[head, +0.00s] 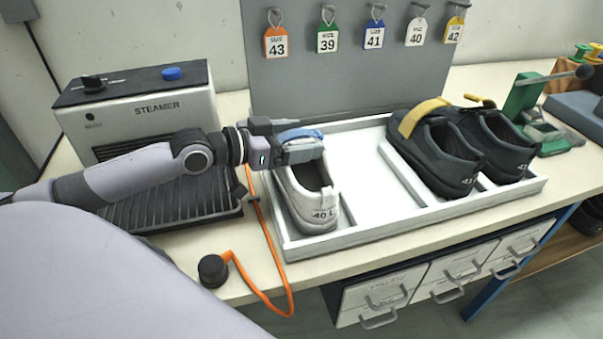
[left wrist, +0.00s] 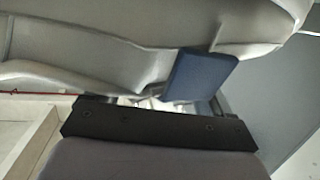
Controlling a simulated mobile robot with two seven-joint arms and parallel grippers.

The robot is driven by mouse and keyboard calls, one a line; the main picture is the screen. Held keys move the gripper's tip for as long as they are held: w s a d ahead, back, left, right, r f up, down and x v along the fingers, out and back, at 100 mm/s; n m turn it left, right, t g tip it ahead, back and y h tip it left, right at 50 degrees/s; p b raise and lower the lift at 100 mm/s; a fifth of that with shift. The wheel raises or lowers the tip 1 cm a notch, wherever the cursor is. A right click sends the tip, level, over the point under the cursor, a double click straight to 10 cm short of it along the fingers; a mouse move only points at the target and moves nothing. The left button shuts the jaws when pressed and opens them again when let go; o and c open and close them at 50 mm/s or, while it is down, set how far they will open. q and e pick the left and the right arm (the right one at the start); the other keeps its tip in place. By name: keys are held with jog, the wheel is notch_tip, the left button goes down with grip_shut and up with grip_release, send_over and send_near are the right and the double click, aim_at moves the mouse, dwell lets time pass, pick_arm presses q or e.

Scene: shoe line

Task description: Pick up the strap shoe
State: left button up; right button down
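A light grey shoe (head: 301,206) marked "40 L" with a blue strap (head: 298,134) stands at the left end of the white tray (head: 365,233). My left gripper (head: 300,150) is at this shoe, just below the strap, and hides part of its upper. In the left wrist view the grey shoe (left wrist: 90,45) fills the top, and the blue strap (left wrist: 200,75) hangs close to the gripper's black bar. I cannot tell whether the fingers are closed on anything. Dark shoes (head: 447,165) with yellow straps (head: 422,117) stand at the tray's right. My right gripper is not in view.
A steamer (head: 150,112) with a ribbed black plate stands left of the tray. An orange cable (head: 262,235) runs along the tray's left side. Size tags hang on the grey panel (head: 345,80) behind. The tray's middle is empty. A green tool (head: 525,97) stands at right.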

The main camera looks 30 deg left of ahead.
pick_arm(q)
jog(key=c, duration=1.4)
jog(key=shift+c, duration=0.2)
jog(key=shift+r, duration=0.15)
